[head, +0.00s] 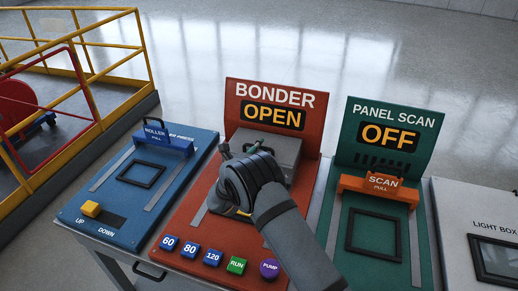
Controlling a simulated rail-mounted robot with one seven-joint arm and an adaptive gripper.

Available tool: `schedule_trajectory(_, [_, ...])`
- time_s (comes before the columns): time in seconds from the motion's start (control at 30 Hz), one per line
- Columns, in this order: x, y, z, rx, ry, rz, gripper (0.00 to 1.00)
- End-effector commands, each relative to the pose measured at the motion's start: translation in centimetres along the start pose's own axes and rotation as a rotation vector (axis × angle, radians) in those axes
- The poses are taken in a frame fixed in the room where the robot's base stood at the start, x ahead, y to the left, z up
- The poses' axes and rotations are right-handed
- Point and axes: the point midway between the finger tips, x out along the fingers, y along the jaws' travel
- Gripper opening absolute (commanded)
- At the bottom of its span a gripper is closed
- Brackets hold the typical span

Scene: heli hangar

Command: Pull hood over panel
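The red bonder station (186,218) stands in the middle, and its upright sign reads "BONDER OPEN". A grey box-like hood (284,148) sits at the back of its deck, just below the sign. My gripper (240,160) is over the station in front of the hood, covering the hood's front left part. I cannot tell whether it touches the hood. Its fingers are mostly hidden by my own wrist, so their opening does not show.
Buttons marked 60, 80, 120, RUN and PUMP (270,268) line the bonder's front edge. A blue roller station (108,208) stands left, a green panel scan station (340,222) with an orange pull bar (378,190) right. A light box (450,215) is far right. Yellow railings (98,118) stand behind left.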

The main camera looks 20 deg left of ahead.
Motion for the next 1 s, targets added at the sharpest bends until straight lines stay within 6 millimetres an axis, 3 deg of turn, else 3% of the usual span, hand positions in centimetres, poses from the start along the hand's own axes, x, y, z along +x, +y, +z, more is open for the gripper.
schedule_trajectory(0.27, [0.0,-0.1,0.0,0.001,0.000,-0.001,0.00])
schedule_trajectory(0.87, [-0.1,-0.2,0.2,0.001,-0.004,-0.003,0.00])
schedule_trajectory(1.0, [-1.4,0.1,1.3,-0.003,-0.020,-0.002,0.00])
